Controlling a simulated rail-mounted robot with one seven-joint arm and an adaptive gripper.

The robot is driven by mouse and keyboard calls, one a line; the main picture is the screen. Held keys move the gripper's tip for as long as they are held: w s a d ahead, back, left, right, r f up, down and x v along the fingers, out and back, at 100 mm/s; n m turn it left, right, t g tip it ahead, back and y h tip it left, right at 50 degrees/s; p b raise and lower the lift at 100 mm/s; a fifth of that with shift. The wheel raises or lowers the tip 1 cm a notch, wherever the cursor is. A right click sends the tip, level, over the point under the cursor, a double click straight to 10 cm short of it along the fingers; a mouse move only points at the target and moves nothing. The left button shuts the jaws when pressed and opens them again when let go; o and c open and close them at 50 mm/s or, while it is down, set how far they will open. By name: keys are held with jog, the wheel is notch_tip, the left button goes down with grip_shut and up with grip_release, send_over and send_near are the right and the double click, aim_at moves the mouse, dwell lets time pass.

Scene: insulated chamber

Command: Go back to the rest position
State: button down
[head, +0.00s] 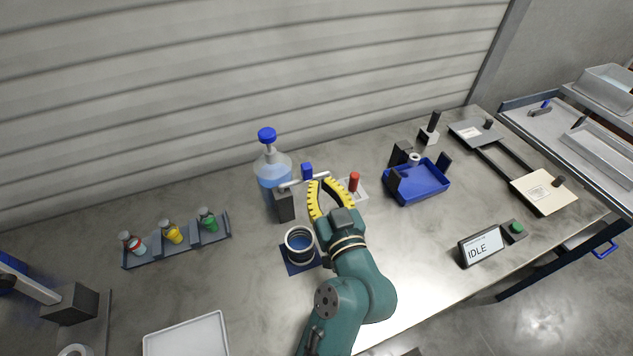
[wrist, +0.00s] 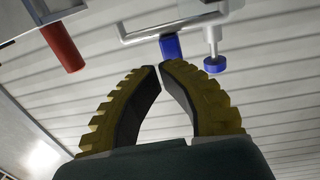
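My gripper (head: 319,182) is in the middle of the head view, above the bench, with its yellow ribbed fingers pointing to the back wall. In the wrist view the dark inner pads of my gripper (wrist: 160,67) come together at the tips, with a gap lower down and nothing between them. A small blue block (head: 307,171) appears just behind the fingertips; in the wrist view a blue part (wrist: 170,46) lies beyond the tips, apart from them as far as I can tell. My arm reaches up from the bottom of the head view.
Near my gripper stand a blue-capped bottle (head: 272,170), a red cylinder (head: 354,181) and a round container (head: 299,240). A vial rack (head: 180,250) is left; a blue tray (head: 428,190) and an IDLE display (head: 481,246) are right.

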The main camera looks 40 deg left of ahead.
jog(key=p+v, duration=0.1)
jog(key=v, duration=1)
jog(key=shift+w+d, duration=0.25)
jog(key=shift+w, duration=0.05)
